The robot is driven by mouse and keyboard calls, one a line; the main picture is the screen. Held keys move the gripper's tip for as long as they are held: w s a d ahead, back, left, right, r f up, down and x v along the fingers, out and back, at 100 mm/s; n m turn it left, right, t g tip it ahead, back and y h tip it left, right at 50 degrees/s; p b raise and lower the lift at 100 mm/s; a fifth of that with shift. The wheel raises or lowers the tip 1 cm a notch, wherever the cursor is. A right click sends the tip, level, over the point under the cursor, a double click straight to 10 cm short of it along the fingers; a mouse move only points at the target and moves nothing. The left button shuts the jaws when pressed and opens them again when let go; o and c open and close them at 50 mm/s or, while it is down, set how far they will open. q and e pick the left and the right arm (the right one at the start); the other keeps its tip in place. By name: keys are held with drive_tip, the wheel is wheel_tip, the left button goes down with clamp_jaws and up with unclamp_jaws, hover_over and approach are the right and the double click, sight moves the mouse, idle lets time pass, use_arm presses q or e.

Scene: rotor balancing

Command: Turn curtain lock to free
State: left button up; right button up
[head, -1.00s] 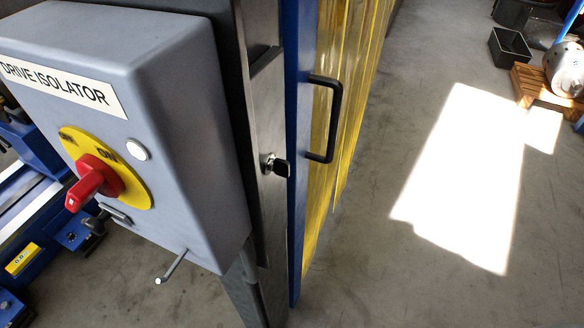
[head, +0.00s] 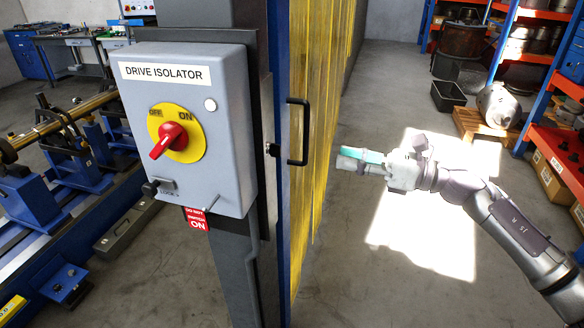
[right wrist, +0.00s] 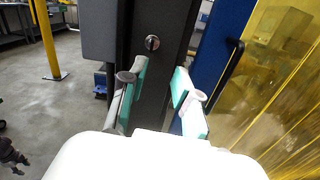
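The curtain lock (head: 272,150) is a small keyed lock with a black key head, set in the dark post left of the curtain's black handle (head: 298,132). In the right wrist view the lock (right wrist: 152,43) is a round metal face with its key standing about upright. My right gripper (head: 346,160) is to the right of the lock and handle, apart from both. In the right wrist view its two green-padded fingers (right wrist: 158,76) are spread with nothing between them, and the lock shows beyond the tips. My left gripper is not in view.
The grey drive isolator box (head: 230,110) with its red knob (head: 170,140) stands left of the lock; a red tag (head: 196,219) hangs below. The yellow strip curtain (head: 325,90) is beside the handle. Shelves (head: 545,70) stand at the right. Floor around my right arm is clear.

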drive_tip(key=s+n, duration=0.1)
drive_tip(key=s, duration=0.1)
drive_tip(key=p, duration=0.3)
approach(280, 149)
drive_tip(key=w+x, duration=0.1)
drive_tip(key=x, duration=0.2)
drive_tip(key=shift+g, duration=0.3)
drive_tip(key=x, duration=0.2)
drive_tip(key=p+x, duration=0.1)
drive_tip(key=x, duration=0.1)
drive_tip(key=p+x, duration=0.1)
drive_tip(key=x, duration=0.1)
drive_tip(key=shift+s+a, duration=0.2)
drive_tip(key=shift+a, duration=0.1)
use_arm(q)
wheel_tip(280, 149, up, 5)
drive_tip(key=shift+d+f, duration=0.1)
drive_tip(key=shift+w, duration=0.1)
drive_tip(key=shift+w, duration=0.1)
use_arm(e)
clamp_jaws()
